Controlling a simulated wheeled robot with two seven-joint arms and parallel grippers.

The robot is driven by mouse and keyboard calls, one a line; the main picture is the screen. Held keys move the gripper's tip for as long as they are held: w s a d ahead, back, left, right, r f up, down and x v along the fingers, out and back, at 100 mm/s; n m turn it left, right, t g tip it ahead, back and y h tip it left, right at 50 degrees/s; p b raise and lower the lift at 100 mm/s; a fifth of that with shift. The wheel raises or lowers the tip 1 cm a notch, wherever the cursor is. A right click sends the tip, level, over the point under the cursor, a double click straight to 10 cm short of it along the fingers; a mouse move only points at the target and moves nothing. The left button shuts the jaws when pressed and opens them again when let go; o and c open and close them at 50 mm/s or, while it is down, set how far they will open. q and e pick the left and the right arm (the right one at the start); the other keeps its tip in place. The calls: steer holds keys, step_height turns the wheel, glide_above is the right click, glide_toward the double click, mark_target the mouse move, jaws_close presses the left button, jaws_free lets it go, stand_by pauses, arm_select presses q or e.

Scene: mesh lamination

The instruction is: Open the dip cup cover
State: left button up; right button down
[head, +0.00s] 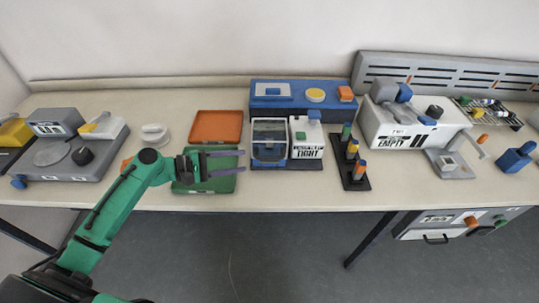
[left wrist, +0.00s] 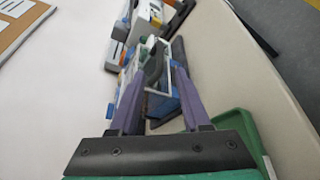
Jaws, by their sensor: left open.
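No part is clearly marked as the dip cup. A likely one is the white and blue unit (head: 305,152) with a dark see-through cover (head: 270,133) on its left half. The cover looks closed. My left gripper (head: 242,161) is open and empty above the green tray (head: 205,188), its two purple fingers pointing right, a little short of the unit. In the left wrist view the unit's clear, blue-edged box (left wrist: 163,103) shows beyond and between the open fingers (left wrist: 158,80). Contact is not visible. My right gripper is out of view.
An orange tray (head: 216,126) lies behind the green one. A small white round object (head: 154,133) stands left of it. A blue rack (head: 300,100) stands behind the unit, and a black stand with coloured blocks (head: 350,165) is on its right. A grey machine (head: 70,150) is far left.

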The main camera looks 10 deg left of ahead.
mark_target(262, 159)
arm_select(q)
steer(key=x, duration=0.6)
steer(key=shift+w+r+p, duration=0.1)
steer(key=shift+r+p, duration=0.1)
steer(key=shift+p, duration=0.2)
steer(key=x, duration=0.4)
steer(key=shift+d+f, duration=0.1)
steer(key=shift+f, duration=0.1)
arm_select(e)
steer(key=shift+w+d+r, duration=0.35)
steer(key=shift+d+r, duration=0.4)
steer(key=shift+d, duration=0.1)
arm_select(q)
steer(key=shift+d+f, duration=0.1)
jaws_close()
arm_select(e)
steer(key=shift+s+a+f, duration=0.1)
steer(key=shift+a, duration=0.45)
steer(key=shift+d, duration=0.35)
